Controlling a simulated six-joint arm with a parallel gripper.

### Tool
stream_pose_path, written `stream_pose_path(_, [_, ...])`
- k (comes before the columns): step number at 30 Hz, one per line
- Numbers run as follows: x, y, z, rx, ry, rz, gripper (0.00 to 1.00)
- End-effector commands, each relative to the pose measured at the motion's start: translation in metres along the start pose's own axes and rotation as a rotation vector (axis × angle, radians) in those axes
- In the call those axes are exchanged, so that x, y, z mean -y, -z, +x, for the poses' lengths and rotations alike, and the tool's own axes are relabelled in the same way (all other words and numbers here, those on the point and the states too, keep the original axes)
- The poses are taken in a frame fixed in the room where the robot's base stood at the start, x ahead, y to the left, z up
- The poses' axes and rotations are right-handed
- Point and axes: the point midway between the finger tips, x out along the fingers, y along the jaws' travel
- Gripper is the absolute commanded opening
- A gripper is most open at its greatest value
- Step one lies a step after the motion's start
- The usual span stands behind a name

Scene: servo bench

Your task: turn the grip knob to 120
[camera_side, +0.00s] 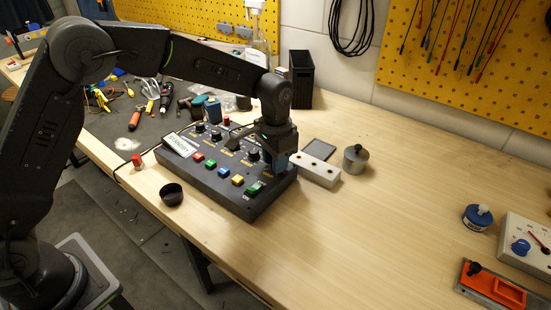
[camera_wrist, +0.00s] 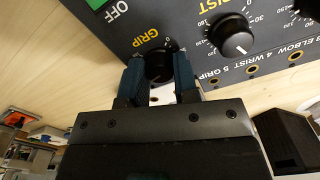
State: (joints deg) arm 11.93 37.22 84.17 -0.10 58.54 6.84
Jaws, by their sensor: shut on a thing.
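The dark control box (camera_side: 243,206) sits on the wooden bench and carries knobs and coloured buttons. In the wrist view its panel (camera_wrist: 140,20) shows the yellow label GRIP beside the black grip knob (camera_wrist: 158,67). My gripper (camera_wrist: 158,62) has a finger on each side of this knob and is shut on it. The knob's pointer and most of its scale are hidden, with only a 0 readable. In the side view my gripper (camera_side: 278,160) reaches down at the box's right end and hides the grip knob.
The wrist knob (camera_wrist: 236,42) is close beside the grip knob. A pale block with holes (camera_side: 316,170) and a metal pot (camera_side: 355,159) stand right of the box. A black cup (camera_side: 172,194) stands at its front left. The bench's middle right is clear.

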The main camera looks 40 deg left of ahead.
Motion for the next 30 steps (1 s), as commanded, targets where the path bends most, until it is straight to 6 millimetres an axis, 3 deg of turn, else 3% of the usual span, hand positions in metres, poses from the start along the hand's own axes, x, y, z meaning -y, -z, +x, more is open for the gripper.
stream_pose_path(11, [-0.0002,0.0001,-0.0003,0.000,0.000,-0.062,0.04])
stream_pose_path(30, [0.0000,-0.0001,0.0001,0.002,0.001,-0.455,0.04])
